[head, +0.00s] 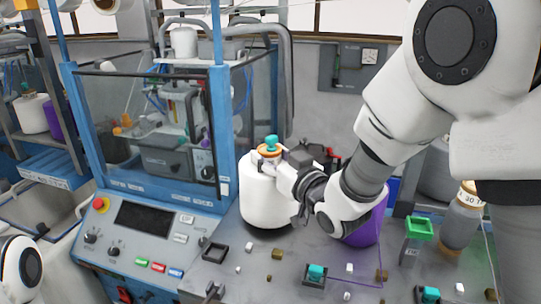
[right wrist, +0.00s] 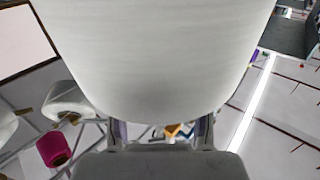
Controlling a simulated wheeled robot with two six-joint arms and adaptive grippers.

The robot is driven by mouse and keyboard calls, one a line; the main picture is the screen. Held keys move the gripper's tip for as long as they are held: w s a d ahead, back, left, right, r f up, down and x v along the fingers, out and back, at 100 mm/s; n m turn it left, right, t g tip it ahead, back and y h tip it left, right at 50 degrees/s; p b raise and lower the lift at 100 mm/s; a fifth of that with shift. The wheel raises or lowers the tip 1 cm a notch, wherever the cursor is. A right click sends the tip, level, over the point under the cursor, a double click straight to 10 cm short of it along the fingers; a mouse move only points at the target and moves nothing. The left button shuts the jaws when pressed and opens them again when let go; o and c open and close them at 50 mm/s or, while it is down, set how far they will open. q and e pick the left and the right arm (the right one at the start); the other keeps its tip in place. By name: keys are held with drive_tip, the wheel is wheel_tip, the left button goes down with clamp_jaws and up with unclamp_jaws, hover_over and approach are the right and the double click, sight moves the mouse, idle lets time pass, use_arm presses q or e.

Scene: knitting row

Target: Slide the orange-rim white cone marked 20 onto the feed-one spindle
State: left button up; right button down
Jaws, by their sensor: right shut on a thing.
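The white cone (head: 265,200) with an orange rim (head: 269,151) stands upright at the middle of the bench, beside the blue machine frame. A teal tip (head: 271,142) rises above the rim, so the cone appears to be around a spindle. I cannot tell whether its base touches the bench. The mark 20 is not visible. My right gripper (head: 284,168) is shut on the cone near its top, from the right. In the right wrist view the white cone (right wrist: 155,60) fills the upper middle. Only part of my left arm shows, at the lower left; its gripper is out of view.
A purple cone (head: 368,226) stands partly behind my right arm. A grey cone (head: 461,222) marked 30 and a green-topped post (head: 419,228) are at right. Teal-tipped holders (head: 316,272) and small cubes dot the front bench. A control panel (head: 140,240) is at left.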

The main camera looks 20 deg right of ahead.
drive_tip(key=shift+f, duration=0.4)
drive_tip(key=shift+c, duration=2)
unclamp_jaws()
drive_tip(key=shift+s, duration=0.1)
drive_tip(key=shift+s+d+f, duration=0.1)
drive_tip(key=shift+s, duration=0.35)
drive_tip(key=v, duration=0.6)
drive_tip(key=shift+s+d, duration=0.1)
drive_tip(key=shift+s, duration=0.3)
drive_tip(key=shift+w, duration=0.1)
drive_tip(key=shift+w, duration=0.1)
